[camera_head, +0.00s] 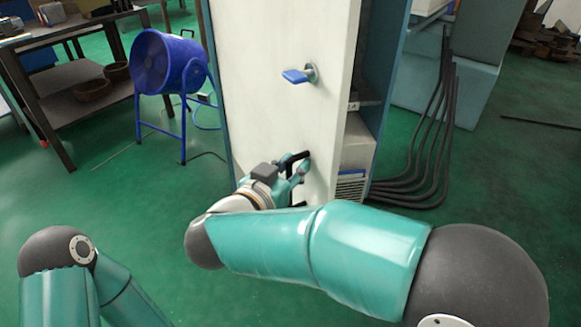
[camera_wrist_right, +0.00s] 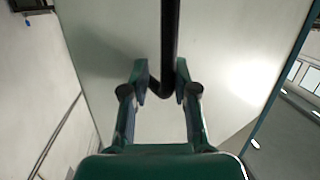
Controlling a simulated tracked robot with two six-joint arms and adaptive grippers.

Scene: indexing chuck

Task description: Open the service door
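The white service door (camera_head: 262,110) fills the middle of the head view. Past its right edge the teal cabinet's inside shows, so the door appears to stand ajar. A blue-handled latch (camera_head: 297,76) sits on the door's upper part, its lever lying roughly level. A black bar handle (camera_head: 294,160) is lower on the door. My right gripper (camera_head: 297,172) is at this handle. In the right wrist view, the two fingers (camera_wrist_right: 161,82) stand apart on either side of the black handle (camera_wrist_right: 170,45), with a gap on the left side. My left gripper is out of view.
Inside the cabinet is a white box with a vent grille (camera_head: 350,187). Black hoses (camera_head: 432,150) hang to the floor at the right. A blue fan (camera_head: 165,65) stands left of the cabinet, beside a workbench (camera_head: 60,85). Green floor before the door's left side is clear.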

